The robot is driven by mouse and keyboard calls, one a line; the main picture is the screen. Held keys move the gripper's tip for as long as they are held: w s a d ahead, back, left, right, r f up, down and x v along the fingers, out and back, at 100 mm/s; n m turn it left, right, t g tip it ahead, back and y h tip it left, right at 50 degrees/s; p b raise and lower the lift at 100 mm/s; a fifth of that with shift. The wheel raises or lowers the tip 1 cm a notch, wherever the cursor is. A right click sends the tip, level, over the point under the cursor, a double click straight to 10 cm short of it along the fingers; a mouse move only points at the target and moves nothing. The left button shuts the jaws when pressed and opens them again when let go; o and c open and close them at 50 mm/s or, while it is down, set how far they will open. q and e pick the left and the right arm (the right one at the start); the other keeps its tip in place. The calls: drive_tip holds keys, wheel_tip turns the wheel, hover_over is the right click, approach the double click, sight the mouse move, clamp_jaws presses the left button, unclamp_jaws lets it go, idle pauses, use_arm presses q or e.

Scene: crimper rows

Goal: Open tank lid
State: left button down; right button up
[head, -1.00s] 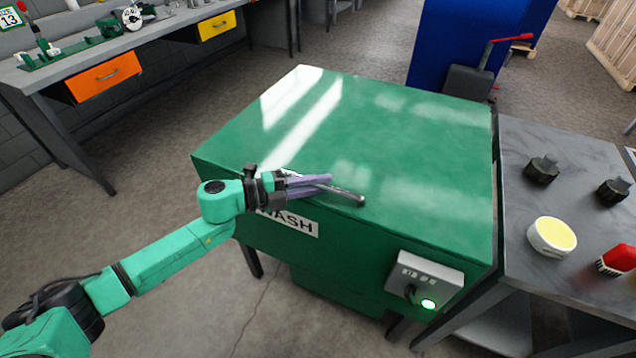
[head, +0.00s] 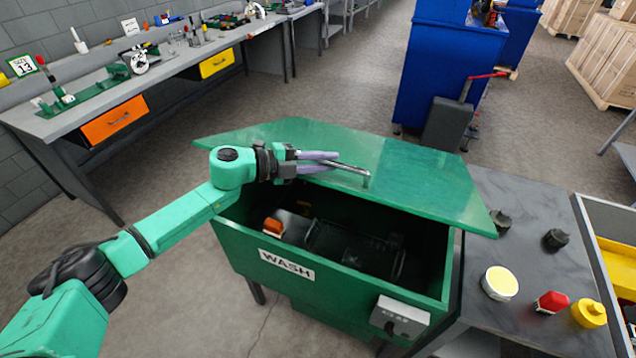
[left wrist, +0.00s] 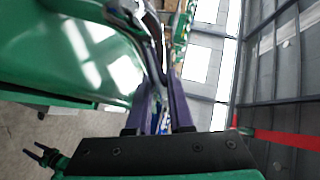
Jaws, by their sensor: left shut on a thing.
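The green tank lid (head: 410,185) is tilted up, its front edge raised above the green tank (head: 335,285) marked WASH. The dark inside of the tank shows through the gap, with an orange-topped item and a black rack in it. My left gripper (head: 325,162) is shut on the lid's metal handle bar (head: 350,171) at the front edge. In the left wrist view the purple fingers (left wrist: 162,105) close around the bar, with the lid (left wrist: 75,50) at left.
A grey side table (head: 520,240) at right holds black knobs, a yellow-topped tub (head: 499,283), and red and yellow caps. A workbench (head: 95,90) runs along the left wall. A blue cabinet (head: 447,75) stands behind the tank. The floor at front left is clear.

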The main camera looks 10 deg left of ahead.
use_arm(q)
drive_tip(key=w+d+r+p, duration=0.2)
drive_tip(key=w+r, duration=0.5)
drive_tip(key=r, duration=0.4)
drive_tip(key=shift+w+d+r+p, duration=0.15)
drive_tip(key=shift+w+r+p, duration=0.1)
drive_tip(key=shift+r+p, duration=0.15)
use_arm(e)
wheel_tip(320, 180, up, 4)
drive_tip(key=shift+r, duration=0.1)
use_arm(q)
drive_tip(key=shift+f, duration=0.1)
